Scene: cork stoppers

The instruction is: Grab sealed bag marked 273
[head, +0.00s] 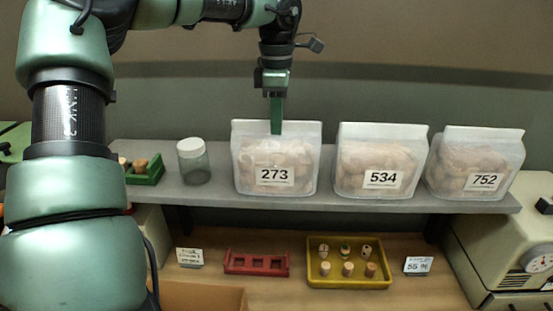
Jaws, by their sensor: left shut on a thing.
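The sealed bag marked 273 (274,158) stands upright on the grey shelf (218,198), left of two similar bags. It is translucent with pale stoppers inside and a white label. My left gripper (276,128) points down at the bag's top edge, with its green fingers shut on the bag's upper middle. The bag's base appears to be on the shelf. The bag marked 534 (380,160) and the bag marked 752 (474,162) stand to its right. My right gripper does not show.
A lidded glass jar (194,162) and a green tray (148,172) stand left on the shelf. Below are a red rack (256,263), a yellow tray (348,282) with several stoppers, and small cards. A cream machine (505,245) stands at right.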

